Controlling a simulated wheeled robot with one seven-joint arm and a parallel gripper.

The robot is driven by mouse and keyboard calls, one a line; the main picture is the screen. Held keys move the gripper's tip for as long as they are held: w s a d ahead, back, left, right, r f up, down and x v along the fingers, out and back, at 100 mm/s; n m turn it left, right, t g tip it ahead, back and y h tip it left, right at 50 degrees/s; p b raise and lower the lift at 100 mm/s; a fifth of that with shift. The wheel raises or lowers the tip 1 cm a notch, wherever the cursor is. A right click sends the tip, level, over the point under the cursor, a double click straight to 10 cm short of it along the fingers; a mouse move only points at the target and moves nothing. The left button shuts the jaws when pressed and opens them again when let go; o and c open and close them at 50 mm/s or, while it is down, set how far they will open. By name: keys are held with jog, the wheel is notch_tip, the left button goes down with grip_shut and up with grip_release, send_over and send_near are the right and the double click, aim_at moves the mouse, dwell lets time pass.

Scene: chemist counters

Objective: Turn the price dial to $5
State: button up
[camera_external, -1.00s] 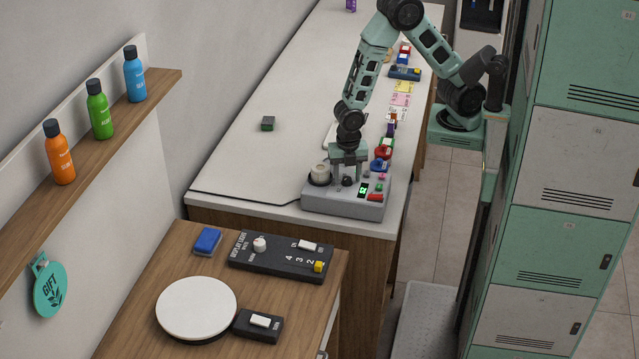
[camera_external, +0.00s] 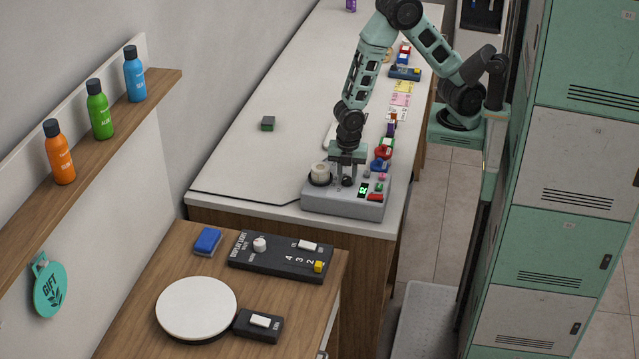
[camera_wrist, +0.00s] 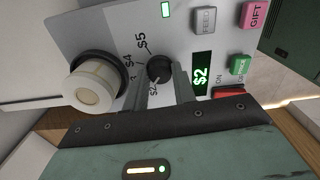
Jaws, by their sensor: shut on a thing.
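The grey machine (camera_external: 345,205) stands at the near end of the white counter. Its black price dial (camera_wrist: 158,69) shows in the wrist view, with the labels $5, $4 and $2 around it. The green display (camera_wrist: 202,74) beside the dial reads $2. My gripper (camera_wrist: 162,78) is shut on the dial, with one finger on each side of it. In the external view my gripper (camera_external: 347,179) reaches down onto the machine's top. The dial's pointer mark is too small to read clearly.
A cream roll (camera_wrist: 92,96) in a black holder sits beside the dial. FEED (camera_wrist: 206,20), pink GIFT (camera_wrist: 254,14) and green buttons (camera_wrist: 239,65) and a red ON switch (camera_wrist: 229,93) lie on the other side. The counter left of the machine is mostly clear.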

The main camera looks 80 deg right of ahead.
jog(key=m, duration=0.7)
jog(key=shift+r+p, duration=0.1)
jog(key=shift+p, duration=0.3)
jog(key=m+p, duration=0.1)
jog(key=m, duration=0.5)
jog(key=shift+m, duration=0.4)
jog(key=m+p, duration=0.2)
jog(key=m, duration=0.3)
jog(key=shift+m+p, duration=0.8)
jog(key=shift+m, duration=1.5)
jog(key=o, duration=1)
